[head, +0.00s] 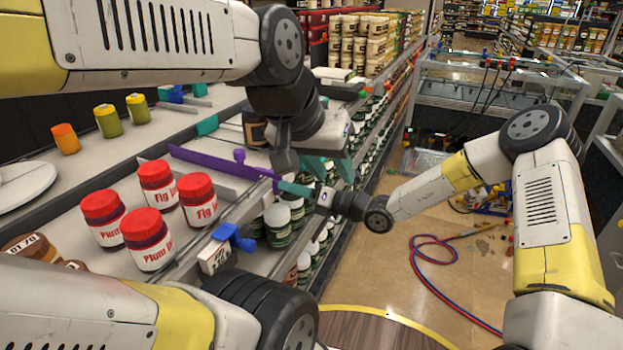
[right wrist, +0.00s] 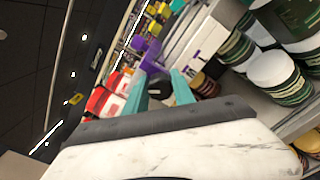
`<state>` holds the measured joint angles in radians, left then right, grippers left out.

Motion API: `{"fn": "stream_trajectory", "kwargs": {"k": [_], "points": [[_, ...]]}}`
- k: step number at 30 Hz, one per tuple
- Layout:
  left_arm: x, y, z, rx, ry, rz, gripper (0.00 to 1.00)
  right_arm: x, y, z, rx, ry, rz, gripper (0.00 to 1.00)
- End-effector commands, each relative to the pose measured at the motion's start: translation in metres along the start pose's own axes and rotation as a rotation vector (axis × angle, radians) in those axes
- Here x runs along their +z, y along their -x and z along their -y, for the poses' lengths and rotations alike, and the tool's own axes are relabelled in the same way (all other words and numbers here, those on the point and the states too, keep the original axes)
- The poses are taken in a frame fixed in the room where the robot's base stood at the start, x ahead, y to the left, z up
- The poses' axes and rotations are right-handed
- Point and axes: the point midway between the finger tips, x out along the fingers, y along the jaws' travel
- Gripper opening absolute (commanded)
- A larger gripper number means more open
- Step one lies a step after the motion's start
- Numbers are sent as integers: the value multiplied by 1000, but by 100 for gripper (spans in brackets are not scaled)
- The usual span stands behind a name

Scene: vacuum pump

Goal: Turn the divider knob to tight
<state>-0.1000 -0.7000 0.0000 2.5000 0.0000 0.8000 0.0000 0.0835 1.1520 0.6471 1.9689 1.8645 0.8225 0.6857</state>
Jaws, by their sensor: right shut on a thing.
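A long purple divider (head: 205,163) lies across the shelf, with a small upright purple knob (head: 240,155) on it and its front end at the shelf edge.
Red-lidded jars (head: 147,240) stand left of the divider. A blue divider clamp (head: 232,237) and a white label sit on the shelf edge. Dark green jars with white lids (head: 278,222) fill the lower shelf. A red and blue hose (head: 432,270) lies on the open floor.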

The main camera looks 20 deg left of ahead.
Motion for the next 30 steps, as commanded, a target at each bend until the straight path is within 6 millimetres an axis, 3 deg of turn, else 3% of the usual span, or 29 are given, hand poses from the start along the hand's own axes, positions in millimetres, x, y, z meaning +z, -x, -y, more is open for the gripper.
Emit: {"fn": "stream_trajectory", "kwargs": {"k": [15,30], "points": [[0,0,0,0,0,0,36,0,0,2,-1,-432,0,0],[0,0,0,0,0,0,36,-1,0,2,-1,-591,0,0]]}}
